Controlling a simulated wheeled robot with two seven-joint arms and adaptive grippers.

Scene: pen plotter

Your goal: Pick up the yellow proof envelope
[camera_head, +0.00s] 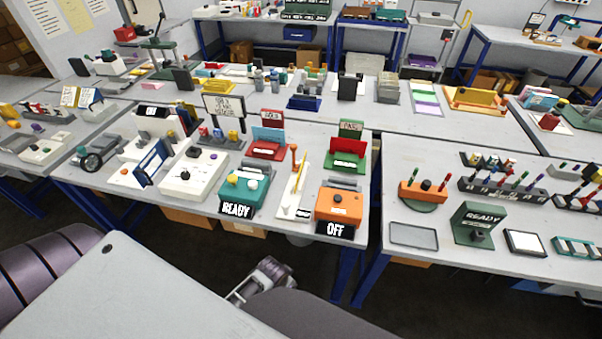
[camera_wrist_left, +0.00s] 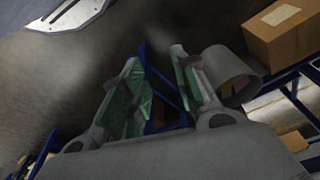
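I cannot make out for sure which thing is the yellow proof envelope. A small yellow thing (camera_head: 215,86) lies at the back of the middle table in the head view, and a larger yellow-orange tray-like piece (camera_head: 476,99) lies at the back right; both are too small to identify. My left gripper (camera_wrist_left: 157,58) shows in the left wrist view with its two green-padded fingers apart and nothing between them, above the floor. In the head view, a grey gripper part sits low in front of the middle table; I cannot tell whose arm it belongs to.
The middle table holds a teal READY device (camera_head: 244,190), an orange OFF device (camera_head: 339,205) and a white control box (camera_head: 192,174). The right table has a grey tray (camera_head: 413,236) and a green READY stand (camera_head: 478,225). A cardboard box (camera_wrist_left: 287,32) shows in the left wrist view.

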